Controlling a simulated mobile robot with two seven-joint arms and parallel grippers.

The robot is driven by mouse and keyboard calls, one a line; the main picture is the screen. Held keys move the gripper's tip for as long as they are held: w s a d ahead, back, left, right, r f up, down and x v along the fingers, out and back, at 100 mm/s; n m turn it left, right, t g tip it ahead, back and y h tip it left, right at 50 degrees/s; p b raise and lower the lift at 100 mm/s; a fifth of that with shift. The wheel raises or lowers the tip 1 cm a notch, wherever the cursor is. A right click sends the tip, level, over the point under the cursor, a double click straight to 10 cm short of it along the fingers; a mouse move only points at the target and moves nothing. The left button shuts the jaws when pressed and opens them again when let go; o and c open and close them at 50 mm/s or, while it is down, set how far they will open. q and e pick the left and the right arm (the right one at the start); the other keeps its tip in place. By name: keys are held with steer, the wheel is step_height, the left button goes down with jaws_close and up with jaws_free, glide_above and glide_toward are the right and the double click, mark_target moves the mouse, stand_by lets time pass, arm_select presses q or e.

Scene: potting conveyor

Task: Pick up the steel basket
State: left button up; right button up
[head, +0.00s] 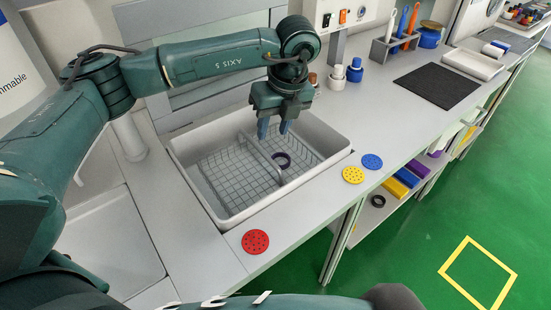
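The steel basket (232,178) is a grey wire basket sitting inside the white sink basin (243,218). A bar or handle crosses over its middle. My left gripper (273,130) points down over the far right part of the basket. Its two blue-grey fingers are apart, with nothing seen between them. Whether the fingertips touch the basket cannot be told. My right gripper is not in view.
A red disc (255,241), a yellow disc (353,175) and a blue disc (372,161) lie on the counter's front edge. A dark mat (436,86) lies to the right.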

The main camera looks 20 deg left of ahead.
mark_target(259, 147)
arm_select(q)
steer(key=shift+n+y, duration=0.3)
steer(key=a+f, duration=0.1)
steer(key=w+a+f, duration=0.1)
steer(key=f, duration=0.1)
steer(key=a+f, duration=0.1)
steer(key=f, duration=0.1)
steer(key=shift+w+a+f+p, duration=0.15)
steer(key=shift+w+a+p, duration=0.05)
steer(key=shift+p, duration=0.1)
steer(key=shift+p+x, duration=0.45)
steer(key=shift+x, duration=2.8)
steer(key=shift+c, duration=0.6)
jaws_close()
